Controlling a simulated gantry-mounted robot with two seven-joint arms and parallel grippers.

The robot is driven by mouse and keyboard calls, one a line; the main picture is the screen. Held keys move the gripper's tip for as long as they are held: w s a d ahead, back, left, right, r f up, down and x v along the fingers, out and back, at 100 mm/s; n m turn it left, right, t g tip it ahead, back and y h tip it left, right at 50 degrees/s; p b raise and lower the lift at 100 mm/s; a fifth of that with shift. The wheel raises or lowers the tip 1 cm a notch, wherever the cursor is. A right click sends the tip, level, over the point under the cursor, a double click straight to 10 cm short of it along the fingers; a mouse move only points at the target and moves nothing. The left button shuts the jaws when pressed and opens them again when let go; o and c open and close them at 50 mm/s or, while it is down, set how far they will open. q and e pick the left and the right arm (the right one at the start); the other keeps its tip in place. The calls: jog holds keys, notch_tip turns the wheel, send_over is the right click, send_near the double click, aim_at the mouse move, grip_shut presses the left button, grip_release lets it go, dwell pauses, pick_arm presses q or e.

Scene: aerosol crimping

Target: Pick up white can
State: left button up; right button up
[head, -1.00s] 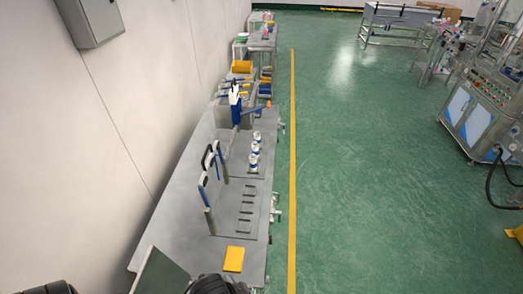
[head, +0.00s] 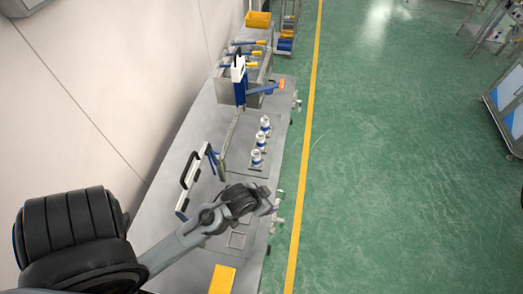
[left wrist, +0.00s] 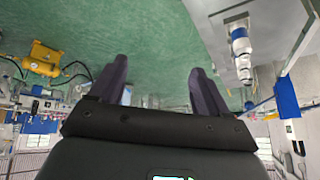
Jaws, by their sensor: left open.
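Several white cans with blue bands stand upright in a row on the grey bench; the nearest white can (head: 257,158) has others behind it (head: 261,140). The cans also show near the top right of the left wrist view (left wrist: 241,46), to the right of the fingers. My left gripper (head: 270,200) is over the bench, nearer the camera than the cans and apart from them. In the left wrist view its dark fingers (left wrist: 160,78) are spread with nothing between them. My right gripper is not in view.
The grey bench (head: 165,215) runs along the wall. A frame with black and white handles (head: 189,171) stands left of the cans. Behind them is a blue and white crimping device (head: 240,85) with an orange-tipped lever. A yellow block (head: 222,279) lies in front.

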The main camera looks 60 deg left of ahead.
pick_arm(q)
jog(key=w+a+f+n+t+y+b, duration=0.25)
jog(key=w+a+f, duration=0.3)
jog(key=a, duration=0.55)
jog(key=n+t+y+b, duration=0.1)
jog(key=n+y+b, duration=0.1)
jog(key=n+y, duration=0.15)
send_near(254, 157)
jog(key=w, duration=0.1)
jog(key=b+x, duration=0.2)
jog(key=x, duration=0.1)
jog(key=b+x, duration=0.2)
jog(key=shift+s+a+f, duration=0.15)
jog(key=shift+s+f, duration=0.15)
jog(key=shift+s, duration=0.05)
jog(key=shift+w+a+f+b, duration=0.2)
jog(key=shift+w+a+b, duration=0.25)
jog(key=shift+w+b, duration=0.2)
jog(key=b+x, duration=0.3)
jog(key=b, duration=0.1)
jog(key=shift+w+f, duration=0.15)
jog(key=shift+f, duration=0.05)
jog(key=shift+b+x, duration=0.9)
jog(key=shift+r, duration=0.25)
grip_shut()
